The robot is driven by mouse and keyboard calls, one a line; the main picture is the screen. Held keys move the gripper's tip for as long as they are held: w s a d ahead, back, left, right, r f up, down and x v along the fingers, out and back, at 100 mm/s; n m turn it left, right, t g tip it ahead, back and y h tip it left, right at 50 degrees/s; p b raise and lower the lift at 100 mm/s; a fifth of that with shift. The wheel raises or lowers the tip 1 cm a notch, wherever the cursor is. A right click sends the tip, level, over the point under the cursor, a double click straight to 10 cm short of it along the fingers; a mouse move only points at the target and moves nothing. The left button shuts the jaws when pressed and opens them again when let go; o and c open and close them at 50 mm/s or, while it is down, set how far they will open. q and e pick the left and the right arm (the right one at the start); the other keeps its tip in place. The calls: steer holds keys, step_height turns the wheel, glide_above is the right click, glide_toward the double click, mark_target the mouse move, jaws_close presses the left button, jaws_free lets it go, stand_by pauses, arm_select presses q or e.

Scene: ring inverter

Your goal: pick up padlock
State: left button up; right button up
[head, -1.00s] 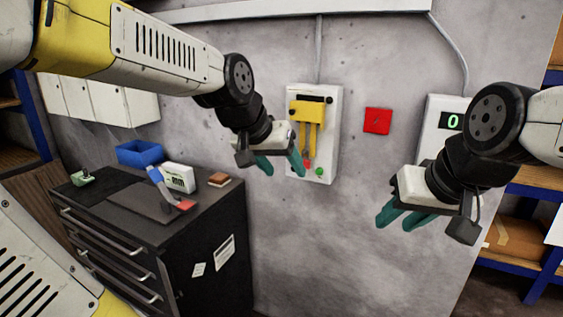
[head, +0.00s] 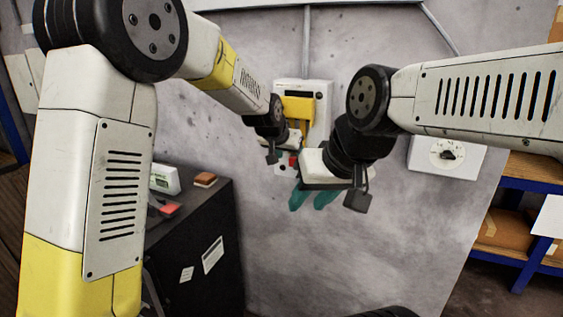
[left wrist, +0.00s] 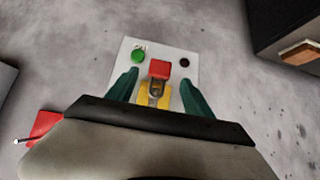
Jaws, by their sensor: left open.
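The padlock has a red body and a grey shackle. In the left wrist view the padlock (left wrist: 160,68) hangs at the end of a yellow handle (left wrist: 146,94) on a pale panel. My left gripper (left wrist: 158,77) is open, one teal finger on each side of the padlock; I cannot tell whether they touch it. In the head view the padlock (head: 293,160) is a small red patch below the yellow handle (head: 299,107), and my left gripper (head: 283,145) partly covers the panel. My right gripper (head: 307,204) is open and empty, lower and nearer the camera.
My right arm crosses in front of the wall close to the panel (head: 317,97). A white box with a dial (head: 448,154) is on the wall at right. A dark cabinet (head: 205,250) stands at left with a brown block (head: 205,179) on top. Shelves (head: 505,225) stand at far right.

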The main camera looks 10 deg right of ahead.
mark_target(294, 158)
arm_select(q)
steer(key=shift+x, duration=2)
steer(key=shift+d+r, duration=0.1)
steer(key=shift+r, duration=0.05)
jaws_close()
steer(key=shift+r, duration=0.25)
steer(key=shift+s, duration=0.25)
steer(key=s+a, duration=1)
steer(key=s, duration=0.4)
steer(key=shift+s, duration=0.2)
